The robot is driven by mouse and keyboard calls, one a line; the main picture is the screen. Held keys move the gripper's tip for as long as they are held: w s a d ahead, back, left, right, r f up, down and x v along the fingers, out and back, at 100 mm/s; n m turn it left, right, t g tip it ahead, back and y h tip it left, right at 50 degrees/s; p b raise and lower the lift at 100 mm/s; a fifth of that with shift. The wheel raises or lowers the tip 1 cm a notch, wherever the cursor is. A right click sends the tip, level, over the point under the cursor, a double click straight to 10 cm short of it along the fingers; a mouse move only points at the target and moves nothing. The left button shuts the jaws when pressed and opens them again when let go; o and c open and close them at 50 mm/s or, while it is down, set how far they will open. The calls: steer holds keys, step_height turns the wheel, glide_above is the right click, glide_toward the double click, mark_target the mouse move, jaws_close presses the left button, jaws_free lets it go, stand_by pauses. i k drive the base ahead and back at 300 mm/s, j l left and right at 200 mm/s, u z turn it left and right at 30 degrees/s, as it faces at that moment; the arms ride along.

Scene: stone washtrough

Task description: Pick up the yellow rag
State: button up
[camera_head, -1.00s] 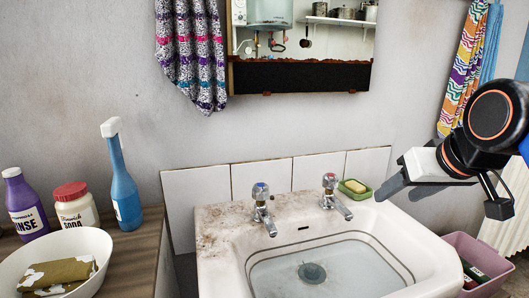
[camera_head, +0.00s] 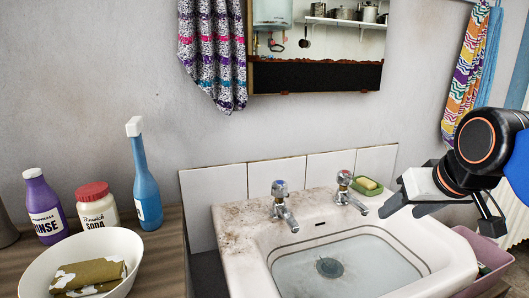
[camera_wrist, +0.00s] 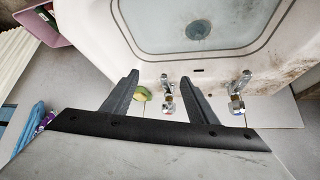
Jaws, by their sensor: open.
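A folded mustard-yellow cloth with white patches (camera_head: 88,277) lies in a white bowl (camera_head: 28,279) at the lower left of the head view; it is the only yellow rag-like thing I see. The bowl stands on a wooden counter. My gripper (camera_head: 391,199) is at the right of the head view, above the right side of the washbasin and far from the cloth. In the wrist view its two dark fingers (camera_wrist: 160,78) are spread apart with nothing held between them. The cloth is not in the wrist view.
A pink bin (camera_head: 490,250) is at the right.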

mark_target(90, 277)
steer(key=u, duration=1.6)
steer(key=l+u, duration=0.25)
